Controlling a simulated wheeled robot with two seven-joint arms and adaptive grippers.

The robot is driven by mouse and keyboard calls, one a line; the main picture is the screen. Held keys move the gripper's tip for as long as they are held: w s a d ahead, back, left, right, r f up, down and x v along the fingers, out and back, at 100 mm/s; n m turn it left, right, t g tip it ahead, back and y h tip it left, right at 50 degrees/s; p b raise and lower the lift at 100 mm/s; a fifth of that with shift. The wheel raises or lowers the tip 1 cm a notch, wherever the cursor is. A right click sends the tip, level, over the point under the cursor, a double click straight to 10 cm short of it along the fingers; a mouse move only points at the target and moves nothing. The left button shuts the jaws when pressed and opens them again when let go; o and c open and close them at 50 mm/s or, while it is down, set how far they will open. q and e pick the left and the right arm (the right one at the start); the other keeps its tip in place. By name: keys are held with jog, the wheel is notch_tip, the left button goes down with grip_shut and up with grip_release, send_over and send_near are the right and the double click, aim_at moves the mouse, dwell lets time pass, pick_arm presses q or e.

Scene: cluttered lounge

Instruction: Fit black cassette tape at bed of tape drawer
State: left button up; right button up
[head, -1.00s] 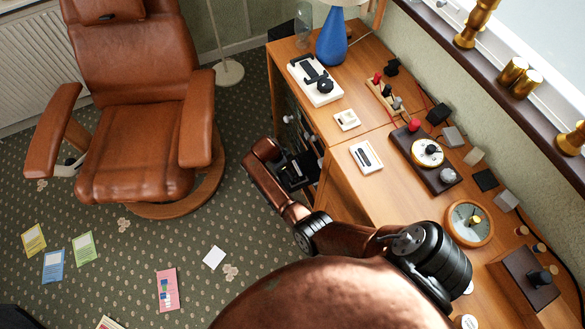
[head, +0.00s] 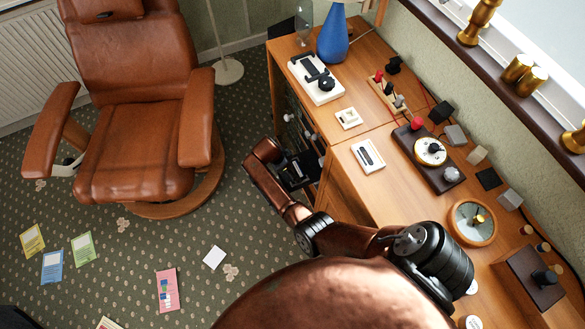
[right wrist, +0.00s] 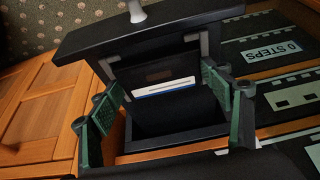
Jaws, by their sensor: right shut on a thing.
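In the right wrist view, the black cassette tape (right wrist: 165,75) with a white and blue label stripe lies between the green-padded fingers of my right gripper (right wrist: 162,100), which is shut on it. The open tape drawer (right wrist: 180,142) is around and below the cassette; its dark front with a white knob stands at the top. I cannot tell whether the cassette touches the drawer bed. In the head view, my right gripper (head: 298,172) is small and dark beside the desk's side, and the cassette is hard to make out there. My left gripper is not in view.
The wooden desk (head: 370,215) bears a white cassette-like block (head: 367,155), dials and a blue lamp (head: 333,35). Other drawer panels, one marked "0 STEPS" (right wrist: 268,48), lie right of the open drawer.

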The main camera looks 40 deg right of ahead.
jog(key=o, duration=1.3)
jog(key=v, duration=1.2)
jog(key=shift+f, duration=0.1)
jog(key=shift+f, duration=0.15)
